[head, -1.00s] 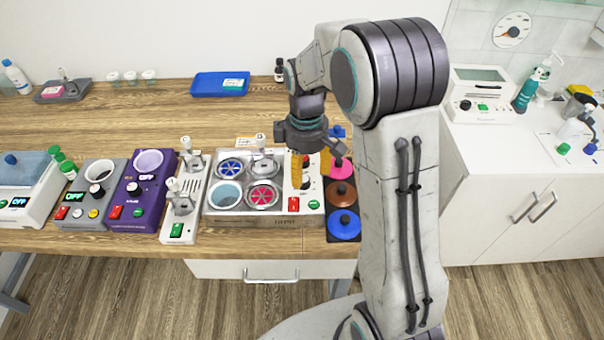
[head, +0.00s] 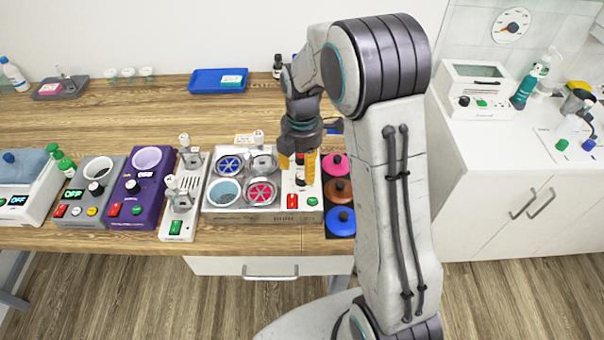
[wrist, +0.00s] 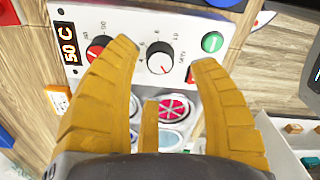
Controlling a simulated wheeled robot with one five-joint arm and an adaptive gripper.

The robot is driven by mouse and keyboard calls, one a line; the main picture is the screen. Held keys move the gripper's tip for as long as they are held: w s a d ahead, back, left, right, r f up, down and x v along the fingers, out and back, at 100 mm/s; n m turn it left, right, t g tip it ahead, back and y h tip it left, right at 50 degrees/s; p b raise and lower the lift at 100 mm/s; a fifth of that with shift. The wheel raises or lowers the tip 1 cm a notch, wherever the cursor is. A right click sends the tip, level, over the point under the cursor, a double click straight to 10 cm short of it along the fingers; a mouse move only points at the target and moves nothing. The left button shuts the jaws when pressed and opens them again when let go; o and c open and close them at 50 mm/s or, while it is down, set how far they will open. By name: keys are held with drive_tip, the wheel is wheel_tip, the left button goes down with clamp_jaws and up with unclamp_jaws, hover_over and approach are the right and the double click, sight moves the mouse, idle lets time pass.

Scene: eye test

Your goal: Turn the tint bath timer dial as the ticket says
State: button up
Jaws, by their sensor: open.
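The tint bath (head: 228,216) is a pale unit with several round wells; its control panel (head: 313,197) is on the right. In the wrist view the panel shows a lit display (wrist: 69,44) reading 50 C, a red dial (wrist: 97,49) and a dark timer dial (wrist: 161,58) with numbers and MIN around it. I cannot tell its exact setting. My gripper (head: 298,168) is open and empty above the panel. In the wrist view its yellow fingers (wrist: 164,58) frame the timer dial; contact is unclear. A small card (head: 244,139), perhaps the ticket, lies behind the bath; its writing is unreadable.
A green button (wrist: 212,42) and a red button (wrist: 191,74) are close to the dial. Pots with pink (head: 337,164), brown (head: 338,190) and blue lids stand right of the bath. A white strip-like device (head: 182,205) and a purple heater (head: 135,190) stand left.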

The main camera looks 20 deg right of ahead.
sight(302, 175)
drive_tip(key=shift+f, duration=1.95)
drive_tip(key=shift+c, duration=0.3)
clamp_jaws()
